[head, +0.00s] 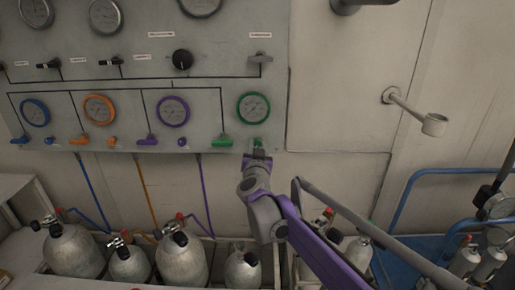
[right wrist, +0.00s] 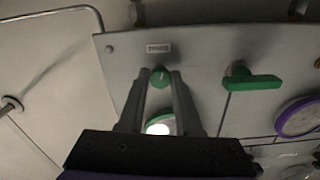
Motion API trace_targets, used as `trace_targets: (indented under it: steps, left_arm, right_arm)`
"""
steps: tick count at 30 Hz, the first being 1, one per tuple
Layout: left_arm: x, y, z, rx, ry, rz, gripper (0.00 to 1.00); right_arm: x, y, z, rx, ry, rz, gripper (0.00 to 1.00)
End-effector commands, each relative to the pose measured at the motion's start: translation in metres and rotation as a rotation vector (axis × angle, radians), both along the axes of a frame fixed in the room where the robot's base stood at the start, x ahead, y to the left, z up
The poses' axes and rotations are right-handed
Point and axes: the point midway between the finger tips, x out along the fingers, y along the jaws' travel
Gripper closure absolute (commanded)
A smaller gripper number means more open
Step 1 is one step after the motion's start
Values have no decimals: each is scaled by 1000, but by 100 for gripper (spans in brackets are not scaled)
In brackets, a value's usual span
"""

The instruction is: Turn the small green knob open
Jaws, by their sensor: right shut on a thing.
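The small green knob (right wrist: 160,77) sits on the grey panel, close to a small label plate. In the right wrist view it lies between the fingertips of my right gripper (right wrist: 161,80), which is shut on it. In the head view the knob (head: 259,142) shows just below the green-rimmed gauge (head: 253,107), and my right gripper (head: 258,152) reaches up to it from below. The fingers hide part of the knob, and I cannot tell how far it is turned. My left gripper is not in view.
A larger green lever handle (head: 222,141) is left of the knob in the head view. Purple (head: 147,141), orange (head: 78,140) and blue handles continue along the panel's lower edge. Several grey cylinders (head: 182,258) stand below. A wall-mounted arm (head: 433,124) projects at right.

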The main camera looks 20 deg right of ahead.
Motion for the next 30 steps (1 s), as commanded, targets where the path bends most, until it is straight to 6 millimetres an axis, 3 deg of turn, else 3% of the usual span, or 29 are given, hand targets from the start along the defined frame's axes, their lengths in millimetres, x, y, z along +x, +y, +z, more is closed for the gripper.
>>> trace_targets:
  steps: [18, 19, 23, 30]
  left_arm:
    - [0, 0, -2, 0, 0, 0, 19]
    - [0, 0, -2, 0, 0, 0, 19]
    - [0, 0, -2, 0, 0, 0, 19]
    - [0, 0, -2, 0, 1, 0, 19]
  right_arm:
    - [0, 0, 1, -40, 18, -1, 100]
    - [0, 0, 1, -40, 18, -1, 63]
    - [0, 0, 0, -39, 18, -1, 40]
    - [0, 0, 0, -39, 19, 0, 37]
